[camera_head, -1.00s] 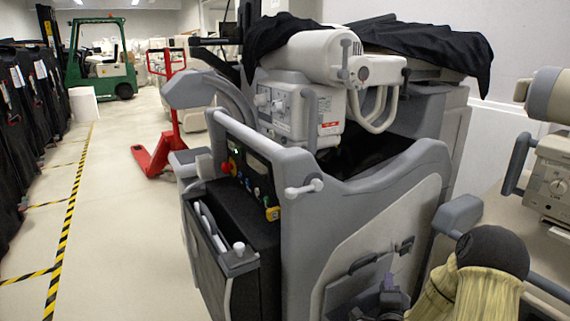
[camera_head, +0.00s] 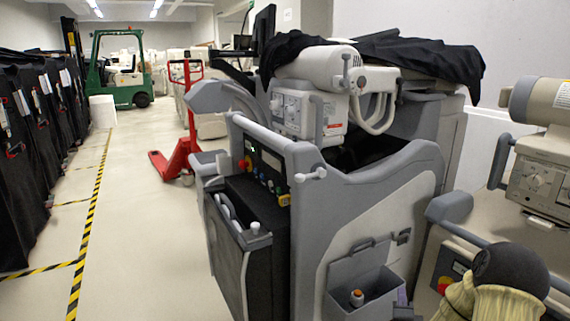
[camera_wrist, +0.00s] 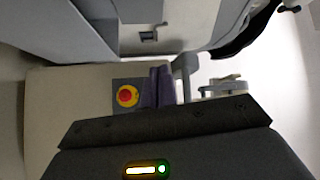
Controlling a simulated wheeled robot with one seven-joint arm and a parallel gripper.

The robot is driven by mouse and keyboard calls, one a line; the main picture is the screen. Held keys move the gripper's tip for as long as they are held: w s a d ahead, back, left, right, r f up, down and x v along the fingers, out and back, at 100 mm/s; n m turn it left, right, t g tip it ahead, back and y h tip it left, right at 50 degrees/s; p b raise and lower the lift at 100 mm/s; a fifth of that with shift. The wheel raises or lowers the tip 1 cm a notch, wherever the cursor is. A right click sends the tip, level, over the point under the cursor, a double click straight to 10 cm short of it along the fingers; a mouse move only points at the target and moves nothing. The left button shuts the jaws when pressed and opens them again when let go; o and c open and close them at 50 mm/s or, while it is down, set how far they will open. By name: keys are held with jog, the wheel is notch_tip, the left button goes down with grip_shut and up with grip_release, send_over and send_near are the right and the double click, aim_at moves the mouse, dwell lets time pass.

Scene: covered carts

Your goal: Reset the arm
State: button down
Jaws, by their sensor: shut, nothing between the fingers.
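My arm, with its beige sleeve and dark round joint, shows at the lower right of the head view. My gripper (camera_wrist: 157,87) has purple fingers, which are together and empty in the wrist view. A small purple part of it shows low in the head view (camera_head: 402,297), in front of the grey cart (camera_head: 390,215). In the wrist view, a red and yellow button (camera_wrist: 128,96) appears just left of the fingers.
An open grey bin (camera_head: 345,275) on the cart's side holds a small orange-topped item (camera_head: 357,298). A second machine (camera_head: 540,180) stands close on the right. A red pallet jack (camera_head: 180,155) and green forklift (camera_head: 122,75) stand behind. The left aisle floor is clear.

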jog(key=s+a+n+g+y+p, duration=0.2)
jog(key=s+a+n+g+y, duration=0.3)
jog(key=a+n+g, duration=0.5)
jog(key=s+a+r+n+g, duration=0.25)
jog(key=s+n, duration=0.25)
jog(key=s, duration=0.3)
jog(key=s+a+r+n+g, duration=0.1)
jog(key=s+a+n+g, duration=0.25)
jog(key=s, duration=0.55)
notch_tip(320, 180, up, 38)
jog(key=d+p, duration=0.1)
jog(key=p, duration=3.7)
jog(key=shift+w+t, duration=0.3)
jog(key=shift+s+n, duration=0.15)
jog(key=shift+n, duration=0.1)
